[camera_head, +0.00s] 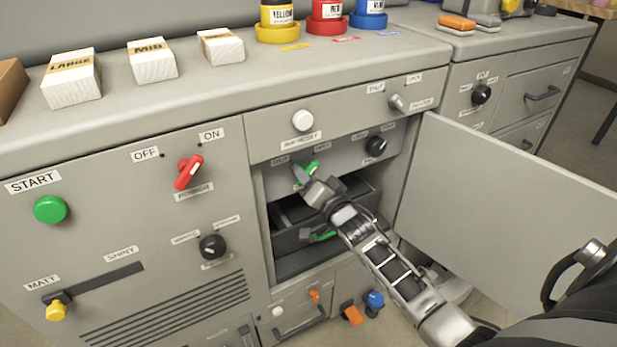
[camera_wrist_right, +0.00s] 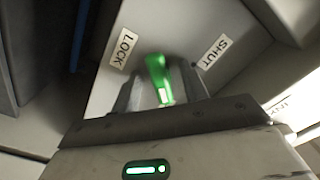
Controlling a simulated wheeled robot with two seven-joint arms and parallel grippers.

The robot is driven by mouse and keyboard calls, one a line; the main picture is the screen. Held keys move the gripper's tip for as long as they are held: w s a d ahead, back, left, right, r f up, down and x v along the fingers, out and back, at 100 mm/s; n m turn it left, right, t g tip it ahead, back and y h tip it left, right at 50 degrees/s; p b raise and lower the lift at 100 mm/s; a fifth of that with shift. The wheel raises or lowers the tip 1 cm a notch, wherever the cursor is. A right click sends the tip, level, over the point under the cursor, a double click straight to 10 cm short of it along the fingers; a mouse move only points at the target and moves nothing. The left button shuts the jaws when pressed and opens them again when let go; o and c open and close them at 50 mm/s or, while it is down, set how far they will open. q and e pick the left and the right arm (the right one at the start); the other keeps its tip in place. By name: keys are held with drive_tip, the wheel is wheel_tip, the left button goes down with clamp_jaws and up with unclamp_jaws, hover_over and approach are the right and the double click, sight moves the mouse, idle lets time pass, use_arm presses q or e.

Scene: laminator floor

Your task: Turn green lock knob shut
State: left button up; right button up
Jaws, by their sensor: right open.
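The green lock knob (camera_head: 311,167) is on a panel inside the open compartment, partly hidden by my right gripper (camera_head: 306,181). In the right wrist view the green knob (camera_wrist_right: 158,78) stands between the two dark fingers. The fingers are open around it; I cannot tell whether either touches it. A LOCK label (camera_wrist_right: 123,48) is to the upper left of the knob and a SHUT label (camera_wrist_right: 212,52) to the upper right. The knob's far end leans slightly left, between the labels. My left gripper is not in view.
The open door (camera_head: 510,185) stands to the right of my right arm. A black knob (camera_head: 375,146) is on the same inner panel, to the right. A dark drawer-like unit (camera_head: 290,240) with another green part (camera_head: 322,237) lies below the gripper.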

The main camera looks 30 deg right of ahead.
drive_tip(key=c, duration=0.9)
drive_tip(key=shift+c, duration=0.2)
drive_tip(key=shift+n, duration=0.3)
drive_tip(key=shift+d+n+p, duration=0.15)
drive_tip(key=shift+n+p, duration=0.15)
drive_tip(key=shift+n, duration=4)
drive_tip(key=shift+d+n+p, duration=0.1)
drive_tip(key=shift+n+p, duration=0.2)
drive_tip(key=shift+n, duration=4)
